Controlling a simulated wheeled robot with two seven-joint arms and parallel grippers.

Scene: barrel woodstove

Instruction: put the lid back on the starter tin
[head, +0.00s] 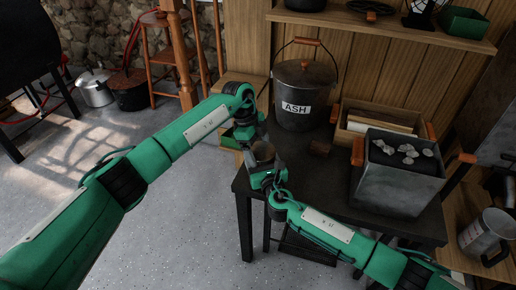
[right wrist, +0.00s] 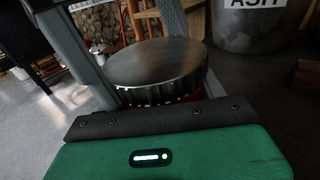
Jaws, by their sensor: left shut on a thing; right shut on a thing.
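The starter tin (right wrist: 150,96) shows in the right wrist view as a red, patterned side, mostly hidden under the round grey metal lid (right wrist: 155,62) with its ridged rim. The lid sits over the tin's top; I cannot tell whether it is fully seated. My right gripper (head: 268,178) is shut on the tin and holds it near the table's left edge. My left gripper (head: 254,138) is shut on the lid, close above my right gripper. In the head view the lid and tin are small and partly hidden between the two grippers.
A black ash bucket (head: 304,95) stands on the dark table (head: 310,180) behind the grippers. A wooden crate (head: 372,112) and a grey metal bin (head: 395,190) with pale lumps stand to the right. A metal jug (head: 486,238) is at far right. Open floor lies left.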

